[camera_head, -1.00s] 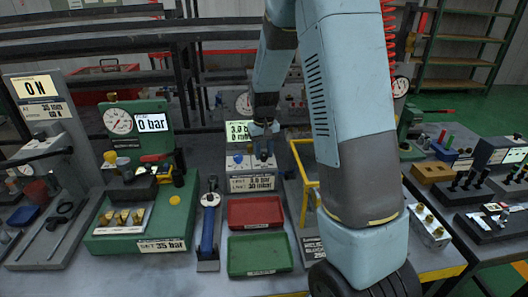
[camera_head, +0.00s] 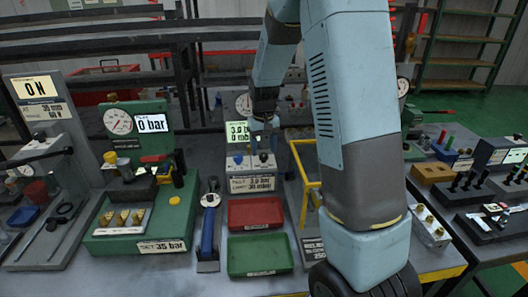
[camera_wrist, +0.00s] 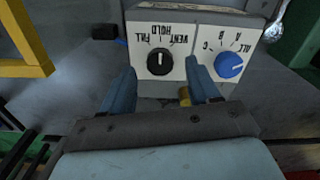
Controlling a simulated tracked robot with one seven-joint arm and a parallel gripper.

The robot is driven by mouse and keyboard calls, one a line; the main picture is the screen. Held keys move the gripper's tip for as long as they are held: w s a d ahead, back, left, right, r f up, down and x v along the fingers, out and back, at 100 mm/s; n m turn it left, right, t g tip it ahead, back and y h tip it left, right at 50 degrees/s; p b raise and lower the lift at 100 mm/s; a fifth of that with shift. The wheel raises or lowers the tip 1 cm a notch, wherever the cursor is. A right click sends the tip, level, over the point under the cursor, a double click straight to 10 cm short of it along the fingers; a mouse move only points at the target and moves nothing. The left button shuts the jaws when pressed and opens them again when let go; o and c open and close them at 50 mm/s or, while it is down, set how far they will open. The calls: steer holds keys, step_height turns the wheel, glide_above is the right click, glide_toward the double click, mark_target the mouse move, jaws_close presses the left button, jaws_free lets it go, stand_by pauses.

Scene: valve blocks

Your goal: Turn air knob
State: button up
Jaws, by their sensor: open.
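A light control panel (camera_wrist: 197,40) fills the upper wrist view, its lettering upside down. It carries a black knob (camera_wrist: 160,62) marked FILL, HOLD and VENT, and a blue knob (camera_wrist: 229,66) marked ALL, A, B and C. The black knob's pale mark is upright, in line with HOLD. My gripper (camera_wrist: 159,65) is open, its two blue fingers either side of the black knob in that view; I cannot tell whether they touch it. In the head view my gripper (camera_head: 264,133) hangs over this panel, and the blue knob (camera_head: 238,160) shows at its left.
A yellow frame (camera_head: 303,180) stands close right of the panel, also in the wrist view's upper left (camera_wrist: 25,45). Red (camera_head: 255,212) and green (camera_head: 260,255) trays lie in front. A green gauge block (camera_head: 140,225) and blue-handled tool (camera_head: 209,225) are to the left.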

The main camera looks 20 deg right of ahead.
mark_target(263, 154)
step_height(263, 154, up, 12)
steer(key=shift+f, duration=0.15)
stand_by(0.6)
steer(key=s+r+t, duration=0.3)
steer(key=s+r, duration=0.6)
steer(key=s, duration=0.5)
steer(key=s+t, duration=0.2)
steer(key=s, duration=1.3)
steer(key=shift+s+d+r+t, duration=0.15)
steer(key=shift+s+r+t, duration=0.15)
steer(key=shift+s+r, duration=0.1)
stand_by(1.3)
